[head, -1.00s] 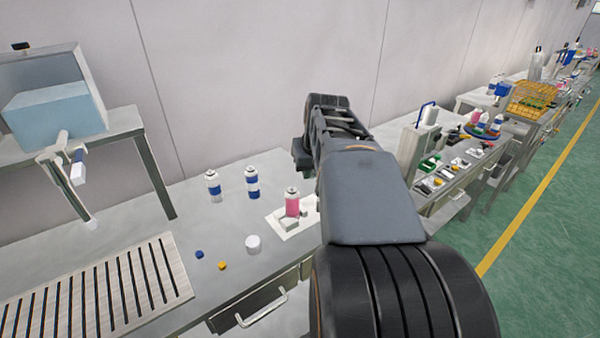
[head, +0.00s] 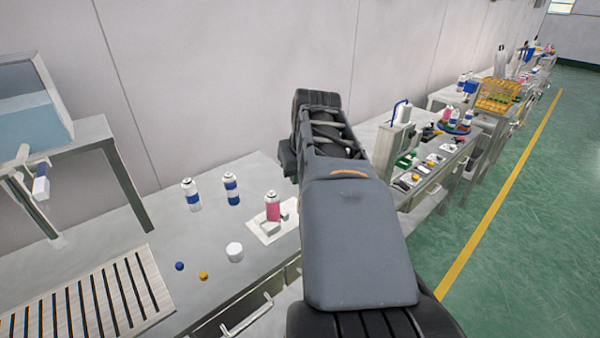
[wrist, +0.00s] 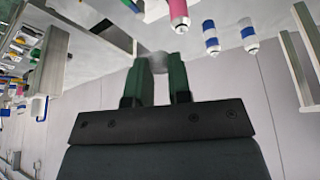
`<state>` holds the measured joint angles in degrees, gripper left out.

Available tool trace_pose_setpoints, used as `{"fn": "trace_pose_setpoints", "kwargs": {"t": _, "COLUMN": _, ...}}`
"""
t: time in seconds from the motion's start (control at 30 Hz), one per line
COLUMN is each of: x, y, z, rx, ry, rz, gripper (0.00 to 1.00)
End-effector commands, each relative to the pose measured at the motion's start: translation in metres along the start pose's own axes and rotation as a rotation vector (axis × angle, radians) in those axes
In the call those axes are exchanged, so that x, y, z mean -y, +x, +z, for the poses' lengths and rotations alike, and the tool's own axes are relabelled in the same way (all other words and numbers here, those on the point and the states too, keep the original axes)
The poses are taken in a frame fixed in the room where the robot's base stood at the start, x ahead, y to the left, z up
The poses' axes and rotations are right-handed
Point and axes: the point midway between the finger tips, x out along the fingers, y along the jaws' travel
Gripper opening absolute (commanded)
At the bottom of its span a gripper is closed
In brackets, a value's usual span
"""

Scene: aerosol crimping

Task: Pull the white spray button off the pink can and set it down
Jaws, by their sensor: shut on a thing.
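The pink can (head: 272,207) stands upright on the bench in the head view, on a pale sheet beside a small grey block. Its pink body and pale top also show upside down at the top of the wrist view (wrist: 179,12). My gripper (wrist: 158,68) has green fingers closed on a small pale round piece (wrist: 157,62), which looks like the white spray button. The gripper is apart from the can. In the head view my own arm hides the gripper and what it holds.
Two white-and-blue cans (head: 231,188) stand left of the pink can. A white round cap (head: 235,252), a blue piece (head: 179,266) and a yellow piece (head: 203,276) lie in front. A slatted rack (head: 85,305) is at the left.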

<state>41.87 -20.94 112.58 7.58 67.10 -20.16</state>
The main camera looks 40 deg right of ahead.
Motion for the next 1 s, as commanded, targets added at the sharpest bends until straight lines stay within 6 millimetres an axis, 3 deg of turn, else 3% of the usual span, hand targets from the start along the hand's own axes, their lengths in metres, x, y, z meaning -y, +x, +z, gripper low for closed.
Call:
{"fn": "trace_pose_setpoints", "kwargs": {"t": 0.37, "x": 0.000, "y": -0.004, "z": -0.002, "rx": 0.000, "ry": 0.000, "rz": 0.000, "gripper": 0.00}}
{"fn": "trace_pose_setpoints", "kwargs": {"t": 1.0, "x": 0.000, "y": -0.029, "z": -0.012, "rx": 0.000, "ry": 0.000, "rz": 0.000, "gripper": 0.00}}
